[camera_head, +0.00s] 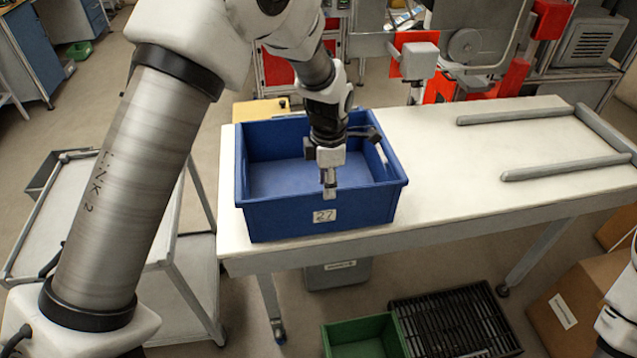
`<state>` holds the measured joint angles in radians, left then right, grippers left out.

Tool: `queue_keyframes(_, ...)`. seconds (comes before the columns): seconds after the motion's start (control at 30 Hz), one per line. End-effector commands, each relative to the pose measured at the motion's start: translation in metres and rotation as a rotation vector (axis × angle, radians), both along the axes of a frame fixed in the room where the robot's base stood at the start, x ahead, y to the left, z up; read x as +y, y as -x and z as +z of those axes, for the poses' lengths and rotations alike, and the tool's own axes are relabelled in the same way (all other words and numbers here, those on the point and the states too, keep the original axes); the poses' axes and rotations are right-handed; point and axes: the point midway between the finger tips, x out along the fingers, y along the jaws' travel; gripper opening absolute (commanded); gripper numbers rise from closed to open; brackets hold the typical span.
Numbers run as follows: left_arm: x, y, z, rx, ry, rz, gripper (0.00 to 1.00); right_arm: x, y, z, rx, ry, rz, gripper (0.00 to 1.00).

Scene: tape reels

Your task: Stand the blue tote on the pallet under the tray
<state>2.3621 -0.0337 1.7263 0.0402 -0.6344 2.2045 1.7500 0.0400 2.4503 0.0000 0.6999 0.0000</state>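The blue tote (272,219) stands upright and open on the left end of the white table; a label reading 27 is on its near wall, and its inside looks empty. My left gripper (329,190) points down over the tote, its fingertips at the near rim above the label. I cannot tell whether the fingers touch or pinch the rim. A black slatted pallet (455,325) lies on the floor in front of the table. I cannot make out which thing is the tray. My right gripper is out of view.
A green bin (364,336) stands at the pallet's left side. A grey box (338,275) is under the table (430,165). Grey rails (565,165) lie on the table's right end. A cart (110,200) is at left, cardboard boxes (575,300) at right. The table's middle is clear.

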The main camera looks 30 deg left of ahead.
Motion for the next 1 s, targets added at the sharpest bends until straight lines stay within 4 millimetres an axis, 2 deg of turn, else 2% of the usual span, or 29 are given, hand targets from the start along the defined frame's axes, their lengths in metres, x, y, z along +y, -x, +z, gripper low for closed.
queue_keyframes(0.27, 0.004, 0.001, -0.035, 0.004, 0.001, 0.0, 0.35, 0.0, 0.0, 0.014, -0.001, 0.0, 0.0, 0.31)
queue_keyframes(0.43, 0.007, 0.0, -0.066, 0.004, 0.001, 0.0, 0.35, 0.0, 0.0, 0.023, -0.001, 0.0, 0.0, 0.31)
queue_keyframes(0.53, 0.007, 0.0, -0.074, 0.002, 0.0, 0.0, 0.35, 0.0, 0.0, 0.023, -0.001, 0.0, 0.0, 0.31)
queue_keyframes(0.7, 0.007, 0.0, -0.075, 0.001, 0.001, 0.0, 0.35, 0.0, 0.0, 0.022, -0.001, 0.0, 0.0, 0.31)
queue_keyframes(0.73, 0.007, 0.0, -0.075, 0.001, 0.001, 0.0, 0.28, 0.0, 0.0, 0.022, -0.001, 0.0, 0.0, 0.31)
queue_keyframes(0.8, 0.007, 0.0, -0.075, 0.001, 0.0, -0.001, 0.04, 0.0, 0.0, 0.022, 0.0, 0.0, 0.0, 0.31)
queue_keyframes(0.83, 0.007, 0.0, -0.075, 0.001, 0.0, -0.001, 0.0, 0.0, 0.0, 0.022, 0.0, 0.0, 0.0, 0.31)
queue_keyframes(1.0, 0.007, -0.002, -0.073, -0.004, 0.0, -0.001, 0.0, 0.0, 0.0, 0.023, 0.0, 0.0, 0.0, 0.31)
